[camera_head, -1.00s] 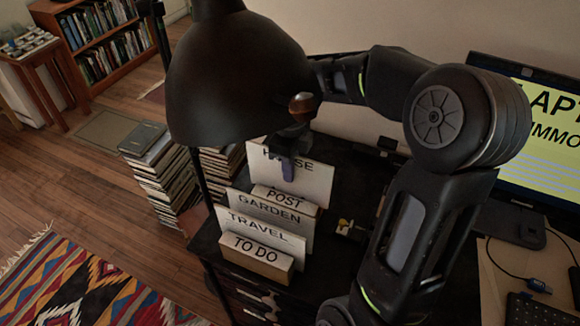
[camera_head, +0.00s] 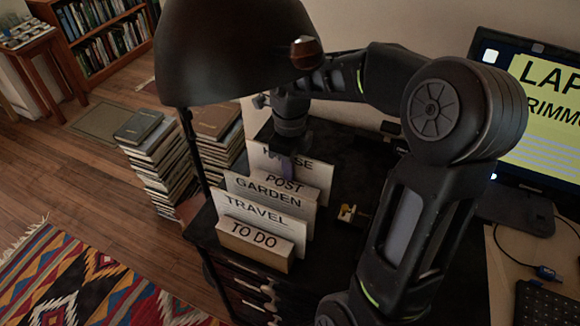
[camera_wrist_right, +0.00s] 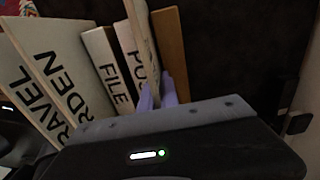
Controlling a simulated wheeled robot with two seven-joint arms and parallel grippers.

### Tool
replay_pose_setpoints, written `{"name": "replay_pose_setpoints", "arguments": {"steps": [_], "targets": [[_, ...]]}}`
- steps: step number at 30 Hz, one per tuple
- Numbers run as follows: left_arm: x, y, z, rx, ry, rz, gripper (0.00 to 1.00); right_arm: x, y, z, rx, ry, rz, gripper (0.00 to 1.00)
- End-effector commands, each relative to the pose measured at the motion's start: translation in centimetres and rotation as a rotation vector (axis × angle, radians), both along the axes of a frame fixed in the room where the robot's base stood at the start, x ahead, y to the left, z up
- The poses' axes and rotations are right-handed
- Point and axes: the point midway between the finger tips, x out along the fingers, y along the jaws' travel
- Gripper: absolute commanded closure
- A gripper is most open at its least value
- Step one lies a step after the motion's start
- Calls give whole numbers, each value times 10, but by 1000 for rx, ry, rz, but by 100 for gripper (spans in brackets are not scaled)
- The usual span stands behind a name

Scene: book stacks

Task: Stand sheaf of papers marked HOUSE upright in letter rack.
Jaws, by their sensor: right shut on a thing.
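The white sheaf marked HOUSE (camera_head: 318,178) stands about upright at the back of the letter rack, behind the POST card; its lettering is partly covered by my gripper. My right gripper (camera_head: 288,165) is shut on its upper edge. The letter rack (camera_head: 252,246), with TO DO on its front, holds cards marked TRAVEL (camera_head: 258,222) and GARDEN (camera_head: 243,186). In the right wrist view my pale purple fingertips (camera_wrist_right: 161,95) pinch the sheaf (camera_wrist_right: 143,36), seen nearly edge-on between the POST card and a wooden panel (camera_wrist_right: 171,45). Its lower edge is hidden. My left gripper is out of view.
A black lamp shade (camera_head: 235,60) hangs close above and left of my right arm. Book stacks (camera_head: 158,160) stand left of the dark desk. A small yellow object (camera_head: 347,213) lies right of the rack. A monitor (camera_head: 540,110) stands at the right.

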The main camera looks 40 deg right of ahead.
Motion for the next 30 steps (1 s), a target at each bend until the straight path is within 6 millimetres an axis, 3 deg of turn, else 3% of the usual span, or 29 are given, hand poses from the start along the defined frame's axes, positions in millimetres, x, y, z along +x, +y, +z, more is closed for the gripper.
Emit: {"name": "replay_pose_setpoints", "arguments": {"steps": [11, 12, 20, 30], "targets": [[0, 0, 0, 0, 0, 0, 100, 0, 0, 0, 0, 1, 0, 100], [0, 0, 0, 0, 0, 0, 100, 0, 0, 0, 0, 1, 0, 92], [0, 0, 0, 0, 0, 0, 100, 0, 0, 0, 0, 1, 0, 70], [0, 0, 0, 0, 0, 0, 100, 0, 0, 3, 0, 0, 0, 69]]}}
